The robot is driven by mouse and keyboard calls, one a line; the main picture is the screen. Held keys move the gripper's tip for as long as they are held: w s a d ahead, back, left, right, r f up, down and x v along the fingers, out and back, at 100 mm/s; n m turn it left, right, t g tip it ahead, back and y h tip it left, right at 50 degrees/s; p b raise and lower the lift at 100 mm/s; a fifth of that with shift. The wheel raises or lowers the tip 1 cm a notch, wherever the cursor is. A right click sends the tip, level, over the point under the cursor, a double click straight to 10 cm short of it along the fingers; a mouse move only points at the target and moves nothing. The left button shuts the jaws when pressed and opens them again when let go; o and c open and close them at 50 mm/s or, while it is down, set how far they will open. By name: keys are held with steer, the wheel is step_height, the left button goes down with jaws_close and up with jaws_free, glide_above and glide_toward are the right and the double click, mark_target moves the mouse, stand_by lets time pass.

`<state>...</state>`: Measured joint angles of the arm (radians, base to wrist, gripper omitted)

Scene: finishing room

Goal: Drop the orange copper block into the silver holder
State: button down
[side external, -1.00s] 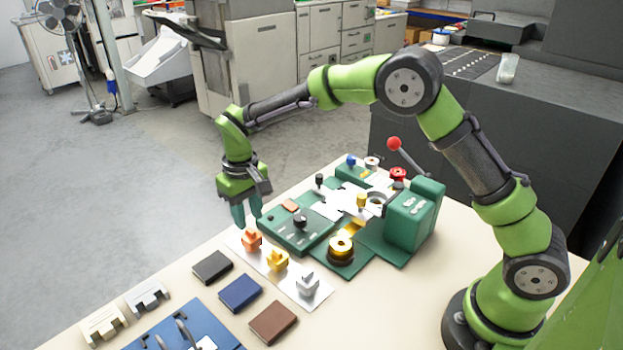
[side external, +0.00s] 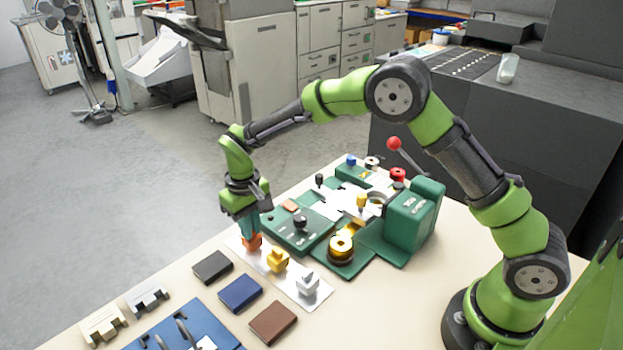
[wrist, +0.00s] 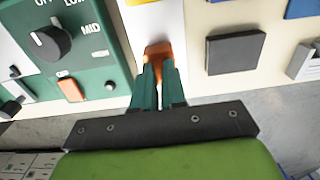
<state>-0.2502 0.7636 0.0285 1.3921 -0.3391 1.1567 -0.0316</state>
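The orange copper block (side external: 253,243) stands at the far end of a pale strip. My gripper (side external: 248,232) points down over it, its green fingertips at the block's upper part. In the wrist view, the two fingers (wrist: 158,75) flank the orange block (wrist: 157,49), close to its sides. I cannot tell whether they press on it. A silver-grey notched piece (side external: 149,296), which looks like the silver holder, lies on the table at the lower left beside a cream one. Its edge also seems to show in the wrist view (wrist: 303,64).
A gold block (side external: 277,261) and a silver-grey block (side external: 307,284) stand on the same strip. Black, blue and brown flat pads (side external: 240,292) lie beside it. A green machine (side external: 411,222) with knobs stands to the right. A blue tray (side external: 160,325) with handles is at the front.

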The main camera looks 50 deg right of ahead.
steer(key=shift+r, duration=0.15)
steer(key=shift+r, duration=3.65)
steer(key=s+d+r+m, duration=0.2)
steer(key=d+r, duration=0.1)
steer(key=d, duration=0.6)
steer(key=s+d+r+m, duration=0.2)
steer(key=d+r, duration=0.1)
steer(key=d, duration=0.6)
steer(key=s+d+m, duration=0.1)
steer(key=s+d, duration=0.6)
steer(key=s, duration=0.1)
steer(key=s+f, duration=0.3)
steer(key=f, duration=0.4)
steer(key=shift+s+d, duration=0.25)
steer(key=shift+f, duration=0.5)
